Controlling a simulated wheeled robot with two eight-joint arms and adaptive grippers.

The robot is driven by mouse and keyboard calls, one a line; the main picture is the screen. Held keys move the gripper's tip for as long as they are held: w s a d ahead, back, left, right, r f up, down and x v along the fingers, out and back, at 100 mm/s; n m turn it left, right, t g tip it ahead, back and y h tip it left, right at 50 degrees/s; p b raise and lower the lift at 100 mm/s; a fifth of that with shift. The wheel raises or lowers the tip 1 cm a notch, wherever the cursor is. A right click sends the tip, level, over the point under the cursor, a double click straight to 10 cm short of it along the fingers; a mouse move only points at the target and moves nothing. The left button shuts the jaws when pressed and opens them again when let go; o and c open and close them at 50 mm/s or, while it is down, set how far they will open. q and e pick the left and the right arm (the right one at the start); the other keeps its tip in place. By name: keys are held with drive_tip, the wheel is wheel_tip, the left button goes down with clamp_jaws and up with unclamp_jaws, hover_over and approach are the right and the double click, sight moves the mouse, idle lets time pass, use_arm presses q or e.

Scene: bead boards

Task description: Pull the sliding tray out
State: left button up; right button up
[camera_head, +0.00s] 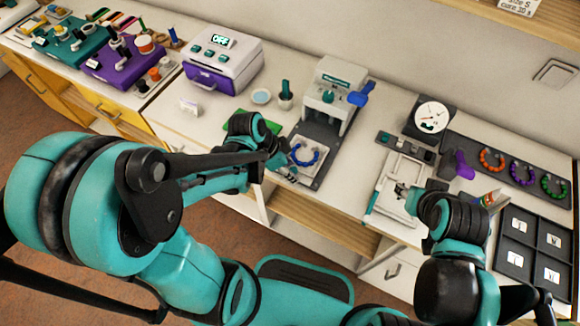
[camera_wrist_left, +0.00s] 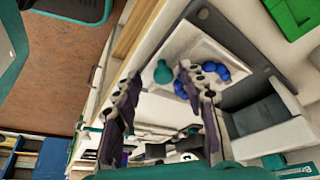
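The sliding tray (camera_head: 313,168) is a pale plate with a ring of blue beads (camera_head: 305,154) on it, at the foot of the white press (camera_head: 335,82). In the left wrist view the tray (camera_wrist_left: 205,48) carries a rounded teal knob (camera_wrist_left: 162,72) near the blue beads. My left gripper (camera_head: 280,160) is at the tray's left front side. Its two fingers (camera_wrist_left: 165,110) stand apart with nothing visibly gripped, and the knob appears just beyond their tips. My right gripper (camera_head: 402,190) is over a white frame (camera_head: 382,205) at the right; its fingers are too small to read.
A dial scale (camera_head: 431,116), a purple object (camera_head: 460,166) and a dark rack of bead rings (camera_head: 475,147) are right. A dark compartment tray (camera_head: 513,232) sits at the right edge.

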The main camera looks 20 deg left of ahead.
use_arm(q)
drive_tip(key=v, duration=1.2)
idle(0.4)
drive_tip(key=n+t+y, duration=0.1)
drive_tip(key=n, duration=0.2)
drive_tip(key=s+n+t+y, duration=0.1)
drive_tip(key=n+t, duration=0.1)
drive_tip(key=n, duration=0.2)
drive_tip(key=a+r+n+t+y, duration=0.1)
drive_tip(key=n, duration=0.3)
drive_tip(key=shift+s+r+t+y, duration=0.1)
drive_tip(key=shift+s+t+y, duration=0.2)
drive_tip(key=shift+t, duration=0.1)
